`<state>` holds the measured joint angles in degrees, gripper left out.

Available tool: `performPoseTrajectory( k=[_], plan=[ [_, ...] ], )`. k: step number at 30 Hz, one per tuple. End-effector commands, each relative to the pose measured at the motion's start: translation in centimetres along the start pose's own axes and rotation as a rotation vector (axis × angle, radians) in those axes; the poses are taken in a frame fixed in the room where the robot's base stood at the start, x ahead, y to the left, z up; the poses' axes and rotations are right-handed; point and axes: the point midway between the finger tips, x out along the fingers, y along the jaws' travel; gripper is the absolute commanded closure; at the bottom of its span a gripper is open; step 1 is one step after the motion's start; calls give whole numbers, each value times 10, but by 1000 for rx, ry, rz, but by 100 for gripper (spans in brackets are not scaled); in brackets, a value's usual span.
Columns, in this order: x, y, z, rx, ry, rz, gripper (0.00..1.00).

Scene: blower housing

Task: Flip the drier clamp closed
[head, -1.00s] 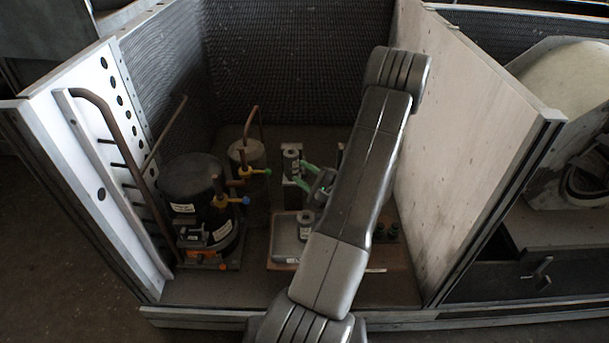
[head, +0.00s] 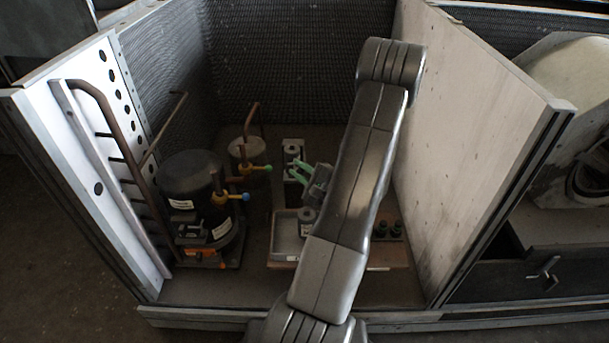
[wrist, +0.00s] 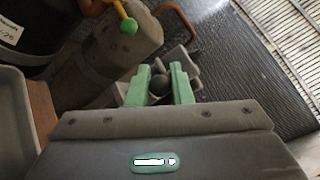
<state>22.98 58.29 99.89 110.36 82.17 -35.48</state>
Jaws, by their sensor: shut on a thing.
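My gripper (head: 295,169) has two green fingers and reaches in from the right at the middle of the enclosure. In the wrist view my gripper (wrist: 158,80) is shut on a small dark round knob (wrist: 158,85), which seems to belong to the drier clamp. A grey clamp part (wrist: 181,58) shows just beyond the fingertips. In the head view the clamp (head: 293,147) is a grey cylindrical piece on a pale plate, just behind the fingers. The fingers and the gripper body hide much of it, so I cannot tell how far its moving part is turned.
A black compressor (head: 190,185) stands at the left, with a grey cylinder (head: 248,155) behind it carrying a copper pipe and a yellow-green valve. A pale wall (head: 470,150) bounds the right.

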Motion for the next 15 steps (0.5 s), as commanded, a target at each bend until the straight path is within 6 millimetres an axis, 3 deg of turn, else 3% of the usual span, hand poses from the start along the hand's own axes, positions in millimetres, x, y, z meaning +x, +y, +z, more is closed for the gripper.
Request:
performPoseTrajectory(
  k=[7, 8, 10, 15],
  plan=[
    [0, 3, 1, 3, -3, 7, 100],
    [0, 3, 1, 3, -3, 7, 75],
    [0, 3, 1, 3, -3, 7, 61],
    [0, 2, 1, 2, -2, 5, 61]
  ],
)
